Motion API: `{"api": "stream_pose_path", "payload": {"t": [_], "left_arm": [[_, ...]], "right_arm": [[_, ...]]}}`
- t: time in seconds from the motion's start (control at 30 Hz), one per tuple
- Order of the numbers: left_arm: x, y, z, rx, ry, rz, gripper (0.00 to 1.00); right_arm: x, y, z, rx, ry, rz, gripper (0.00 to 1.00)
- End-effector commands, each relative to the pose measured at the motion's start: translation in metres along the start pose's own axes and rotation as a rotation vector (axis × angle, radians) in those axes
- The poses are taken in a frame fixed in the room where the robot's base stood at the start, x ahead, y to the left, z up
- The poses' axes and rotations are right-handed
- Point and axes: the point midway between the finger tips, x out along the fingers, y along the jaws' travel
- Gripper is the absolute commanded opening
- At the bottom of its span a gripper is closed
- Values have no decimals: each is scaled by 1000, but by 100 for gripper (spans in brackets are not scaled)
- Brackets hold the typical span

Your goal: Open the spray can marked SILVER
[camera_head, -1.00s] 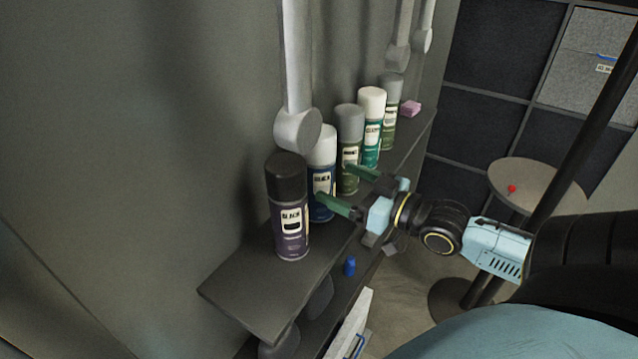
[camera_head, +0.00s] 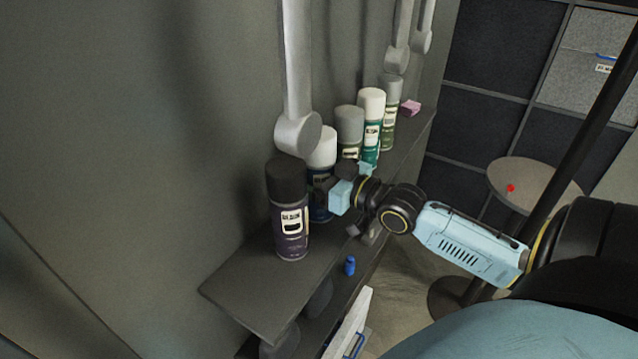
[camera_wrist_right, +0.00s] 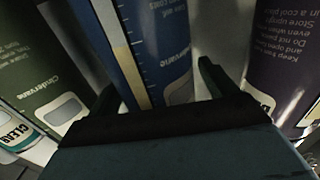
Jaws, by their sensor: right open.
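Spray cans stand in a row on the shelf. The dark purple can (camera_head: 290,225) with a black cap is nearest. Behind it stands a blue can (camera_head: 318,207) with a white cap, then a green can (camera_head: 349,125) with a grey cap, partly hidden by my wrist. I cannot read SILVER on any label. My right gripper (camera_wrist_right: 158,85) is open at the blue can, one finger on each side of it. In the right wrist view the blue can (camera_wrist_right: 150,45) lies between the fingers, the green can (camera_wrist_right: 45,70) to the left, the purple can (camera_wrist_right: 285,60) to the right. Contact is unclear. My left gripper is out of view.
A teal can (camera_head: 371,105) with a white cap and a farther grey-capped can (camera_head: 389,128) stand along the shelf, with a pink block (camera_head: 410,108) beyond. Grey lamp-like arms (camera_head: 298,135) hang over the row. The shelf's near end (camera_head: 255,290) is clear. A small blue object (camera_head: 350,265) sits lower.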

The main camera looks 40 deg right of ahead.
Motion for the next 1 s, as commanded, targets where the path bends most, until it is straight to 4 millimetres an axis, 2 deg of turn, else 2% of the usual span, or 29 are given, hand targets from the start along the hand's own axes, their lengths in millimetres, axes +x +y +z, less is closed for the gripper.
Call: {"api": "stream_pose_path", "payload": {"t": [0.17,0.2,0.63,0.87,1.0], "left_arm": [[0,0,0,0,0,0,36],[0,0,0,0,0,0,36],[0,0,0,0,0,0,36],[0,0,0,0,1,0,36],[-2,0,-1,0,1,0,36]], "right_arm": [[0,0,0,0,0,0,85],[0,0,0,0,0,0,82],[0,0,0,-1,0,0,26],[0,0,-3,-2,4,0,26],[0,0,-18,-4,7,-2,26]]}}
